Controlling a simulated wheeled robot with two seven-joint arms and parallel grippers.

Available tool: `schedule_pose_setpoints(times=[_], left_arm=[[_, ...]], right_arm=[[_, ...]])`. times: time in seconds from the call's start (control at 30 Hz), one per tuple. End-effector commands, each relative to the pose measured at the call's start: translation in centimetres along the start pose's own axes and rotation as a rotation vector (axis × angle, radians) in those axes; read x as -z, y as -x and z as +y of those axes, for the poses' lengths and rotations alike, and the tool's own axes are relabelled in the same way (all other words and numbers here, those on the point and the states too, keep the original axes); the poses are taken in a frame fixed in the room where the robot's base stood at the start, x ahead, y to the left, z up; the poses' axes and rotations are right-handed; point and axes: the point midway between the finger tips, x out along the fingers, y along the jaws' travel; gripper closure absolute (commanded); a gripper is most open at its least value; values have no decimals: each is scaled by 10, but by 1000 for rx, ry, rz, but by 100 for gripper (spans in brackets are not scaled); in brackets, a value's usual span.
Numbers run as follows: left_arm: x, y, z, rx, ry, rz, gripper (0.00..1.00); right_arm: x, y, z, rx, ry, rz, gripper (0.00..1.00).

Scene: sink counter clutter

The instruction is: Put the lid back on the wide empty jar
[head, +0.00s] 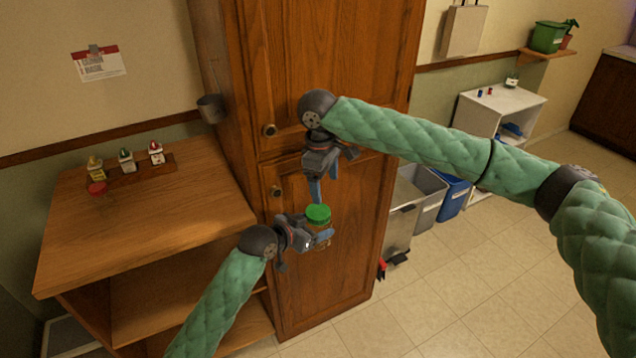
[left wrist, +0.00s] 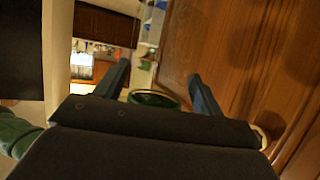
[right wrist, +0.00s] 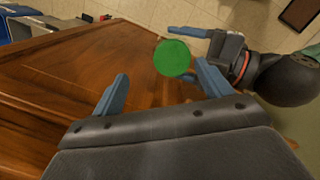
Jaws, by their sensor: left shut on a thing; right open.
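A jar (head: 322,229) with a green lid (head: 318,213) on top is held upright in front of the tall wooden cabinet. My left gripper (head: 322,240) is shut around the jar's body. In the left wrist view a dark green rim (left wrist: 153,98) shows between the fingers. My right gripper (head: 318,190) is open and empty, just above the lid. In the right wrist view the round green lid (right wrist: 173,58) lies beyond the open fingertips, apart from them. Whether the lid is fully seated cannot be told, and the jar's inside is hidden.
The wooden cabinet (head: 325,240) stands close behind both grippers. A wooden counter (head: 150,220) at left holds a rack (head: 135,174) with small bottles and a red disc (head: 97,188). Bins (head: 425,200) stand right of the cabinet. The floor at right is clear.

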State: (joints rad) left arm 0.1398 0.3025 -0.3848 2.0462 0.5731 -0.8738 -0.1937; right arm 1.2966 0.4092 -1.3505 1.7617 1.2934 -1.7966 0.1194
Motion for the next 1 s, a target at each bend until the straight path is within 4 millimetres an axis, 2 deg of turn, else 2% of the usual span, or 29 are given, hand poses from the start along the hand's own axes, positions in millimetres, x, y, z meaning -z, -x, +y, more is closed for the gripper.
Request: schedule_pose_setpoints(times=[0.2,0.4,0.6,1.0], left_arm=[[0,0,0,0,0,1,96],[0,0,0,0,0,1,96],[0,0,0,0,0,1,96],[0,0,0,0,0,1,96]], right_arm=[[9,0,-10,43,307,55,22],[13,1,-12,40,487,81,22],[13,1,-12,37,550,83,22],[13,-2,-12,38,550,82,22]])
